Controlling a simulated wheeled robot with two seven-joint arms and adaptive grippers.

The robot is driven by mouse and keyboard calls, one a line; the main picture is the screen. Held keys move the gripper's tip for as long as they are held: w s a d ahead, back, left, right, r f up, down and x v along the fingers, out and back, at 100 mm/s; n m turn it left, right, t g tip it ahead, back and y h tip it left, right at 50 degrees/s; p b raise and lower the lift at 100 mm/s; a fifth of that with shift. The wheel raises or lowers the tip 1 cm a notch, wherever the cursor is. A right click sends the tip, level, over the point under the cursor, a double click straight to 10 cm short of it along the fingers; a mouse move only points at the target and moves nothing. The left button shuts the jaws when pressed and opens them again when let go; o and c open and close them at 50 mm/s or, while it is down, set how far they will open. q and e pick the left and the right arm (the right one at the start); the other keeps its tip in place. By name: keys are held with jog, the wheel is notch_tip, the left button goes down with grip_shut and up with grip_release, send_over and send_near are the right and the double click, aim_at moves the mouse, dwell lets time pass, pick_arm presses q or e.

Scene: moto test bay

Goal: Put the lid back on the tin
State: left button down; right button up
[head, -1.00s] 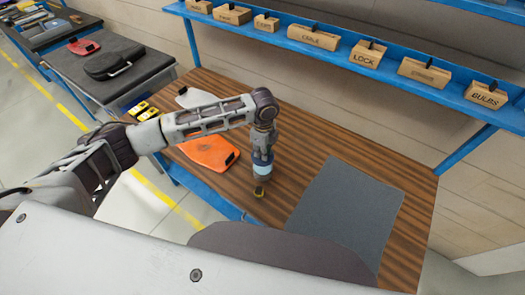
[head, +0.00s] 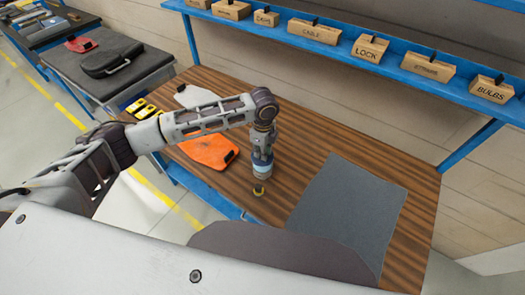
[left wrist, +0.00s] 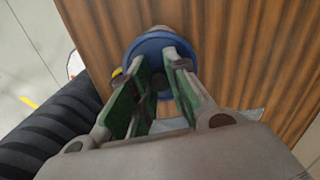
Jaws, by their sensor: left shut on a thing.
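My left gripper (head: 262,156) points down over the front part of the wooden bench. In the left wrist view its fingers (left wrist: 158,85) are closed on a dark piece at the middle of a blue round thing, which looks like the lid (left wrist: 134,50). In the head view a light blue band (head: 262,169) shows just below the gripper. The tin is not clearly distinguishable, and I cannot tell whether the blue thing rests on it or is held above the bench. My right gripper is not in view.
A small yellow and black item (head: 258,190) stands close in front of the gripper. An orange item (head: 208,150) lies to the left, a grey mat (head: 347,215) to the right. A blue shelf (head: 395,72) with labelled wooden blocks runs behind the bench (head: 305,125).

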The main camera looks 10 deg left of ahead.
pick_arm(q)
jog(key=shift+f+b, duration=1.1)
jog(key=shift+b, duration=0.05)
jog(key=shift+f, duration=1.15)
jog(key=shift+p, duration=0.45)
dwell(0.4)
jog(key=shift+p, duration=0.55)
dwell(0.5)
jog(key=shift+f+p, duration=0.15)
jog(key=shift+p, duration=0.3)
dwell(1.3)
jog(key=shift+p, duration=0.5)
dwell(0.8)
